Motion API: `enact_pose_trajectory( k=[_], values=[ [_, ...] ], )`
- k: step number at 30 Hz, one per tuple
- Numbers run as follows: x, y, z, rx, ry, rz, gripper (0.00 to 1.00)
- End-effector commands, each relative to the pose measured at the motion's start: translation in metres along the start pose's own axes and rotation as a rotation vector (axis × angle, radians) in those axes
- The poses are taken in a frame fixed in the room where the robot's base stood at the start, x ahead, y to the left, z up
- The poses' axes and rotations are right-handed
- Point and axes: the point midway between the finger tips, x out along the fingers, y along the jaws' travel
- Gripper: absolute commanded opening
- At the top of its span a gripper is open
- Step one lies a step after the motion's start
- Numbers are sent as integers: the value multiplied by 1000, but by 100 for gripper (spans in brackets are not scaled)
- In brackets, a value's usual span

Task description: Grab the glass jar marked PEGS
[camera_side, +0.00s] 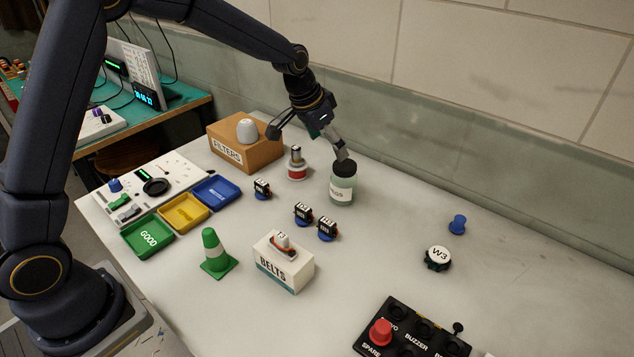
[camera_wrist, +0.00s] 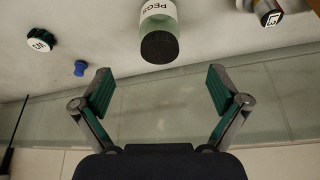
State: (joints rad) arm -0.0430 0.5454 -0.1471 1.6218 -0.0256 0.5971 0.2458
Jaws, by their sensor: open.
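The glass jar marked PEGS (camera_side: 342,189) stands upright on the white bench, pale green with a black lid and a white label. In the wrist view the jar (camera_wrist: 160,28) is at the top centre, ahead of the fingertips and between their lines. My gripper (camera_side: 308,142) is beside the jar's lid in the side view, with one finger close to or overlapping the lid; I cannot tell if they touch. In the wrist view my gripper (camera_wrist: 160,88) is open, with nothing between its fingers.
A red-and-white bottle (camera_side: 297,165) and the FILTERS box (camera_side: 243,150) stand left of the jar. Several small servos (camera_side: 303,213) sit in front of it. The BELTS box (camera_side: 282,267) and a green cone (camera_side: 214,252) are nearer. Right of the jar the bench is clear up to a blue knob (camera_side: 457,224).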

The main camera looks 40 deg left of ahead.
Motion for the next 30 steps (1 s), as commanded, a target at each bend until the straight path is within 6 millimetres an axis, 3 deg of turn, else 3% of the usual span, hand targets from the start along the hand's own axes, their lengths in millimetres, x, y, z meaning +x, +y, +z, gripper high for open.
enact_pose_trajectory(
  k=[3, 9, 17, 24, 30],
  values=[
    [31, 1, 1, 1, -4, 1, 97],
    [74, 0, 1, 1, -3, 0, 97],
    [96, 1, 1, 1, -1, 0, 97],
    [133, 1, 3, 0, -2, 0, 97],
    [144, 1, 2, 1, 2, -1, 97]
  ],
)
